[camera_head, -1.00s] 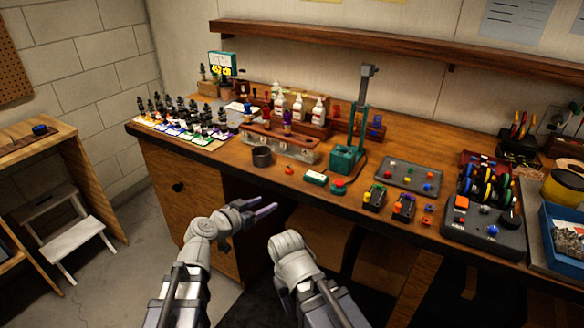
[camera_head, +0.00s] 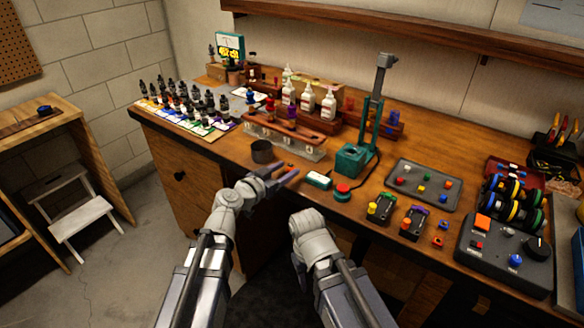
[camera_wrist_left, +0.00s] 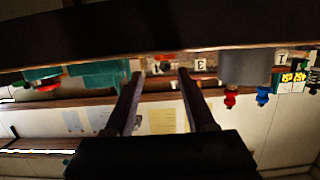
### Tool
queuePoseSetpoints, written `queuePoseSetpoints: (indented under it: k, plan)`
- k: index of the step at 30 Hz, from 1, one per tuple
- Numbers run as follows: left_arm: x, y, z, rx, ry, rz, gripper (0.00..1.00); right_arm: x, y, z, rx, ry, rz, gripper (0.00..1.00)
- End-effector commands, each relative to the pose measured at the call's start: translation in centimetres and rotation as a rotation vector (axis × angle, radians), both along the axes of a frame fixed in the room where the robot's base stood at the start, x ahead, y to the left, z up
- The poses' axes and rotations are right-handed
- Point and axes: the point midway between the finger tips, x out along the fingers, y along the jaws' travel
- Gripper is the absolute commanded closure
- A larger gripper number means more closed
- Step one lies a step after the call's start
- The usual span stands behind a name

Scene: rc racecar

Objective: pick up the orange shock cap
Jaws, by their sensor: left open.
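A small orange cap (camera_head: 288,165) lies on the bench near its front edge, right of the dark round cup, partly hidden by my left gripper. My left gripper (camera_head: 290,173) is open and empty, with its fingers pointing right beside the cap. In the left wrist view, which looks upside down, a small orange-red piece (camera_wrist_left: 165,57) shows ahead between the open fingers (camera_wrist_left: 160,73), apart from them. My right arm's wrist shows in the head view, but its gripper does not.
A dark cup (camera_head: 262,151) stands left of the cap. Floor space is open at the left.

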Motion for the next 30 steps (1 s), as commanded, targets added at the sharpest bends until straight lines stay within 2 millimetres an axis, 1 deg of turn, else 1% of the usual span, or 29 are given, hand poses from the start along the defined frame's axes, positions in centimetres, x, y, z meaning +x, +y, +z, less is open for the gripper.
queuePoseSetpoints:
  k: [1, 4, 8, 11, 14, 17, 21, 24, 29, 30]
  plan:
    - [0.7, -0.4, -0.3, 0.001, 0.0, -0.001, 0.45, 0.0, 0.0, -0.3, 0.0, 0.0, 0.0, 0.5]
    - [1.5, -0.9, -0.5, 0.0, 0.0, -0.001, 0.45, 0.0, 0.0, -0.5, 0.0, 0.0, 0.0, 0.5]
    - [1.6, -1.1, -0.4, -0.001, 0.001, -0.001, 0.45, 0.0, 0.0, -0.4, 0.0, 0.0, 0.0, 0.5]
    - [2.0, -1.2, -0.6, -0.001, 0.001, -0.001, 0.45, 0.0, 0.0, -0.6, 0.0, 0.0, 0.0, 0.5]
    - [3.0, -1.6, -1.0, 0.0, 0.0, -0.001, 0.45, 0.0, 0.0, -1.0, 0.0, 0.0, 0.0, 0.5]
    - [4.4, -2.1, -1.5, 0.0, 0.0, -0.001, 0.45, 0.0, 0.0, -1.5, 0.0, 0.0, 0.0, 0.5]
    - [5.9, -3.2, -1.8, 0.0, 0.0, -0.002, 0.45, 0.0, 0.0, -1.8, 0.0, 0.0, 0.0, 0.5]
    - [6.1, -3.5, -1.8, 0.0, 0.001, -0.001, 0.45, 0.0, 0.0, -1.8, 0.0, 0.0, 0.0, 0.5]
    - [6.0, -3.4, -1.8, 0.0, 0.001, -0.001, 0.45, 0.0, 0.0, -1.8, 0.0, 0.0, 0.0, 0.5]
    - [6.0, -3.4, -1.8, 0.0, 0.001, -0.001, 0.48, 0.0, 0.0, -1.8, 0.0, 0.0, 0.0, 0.5]
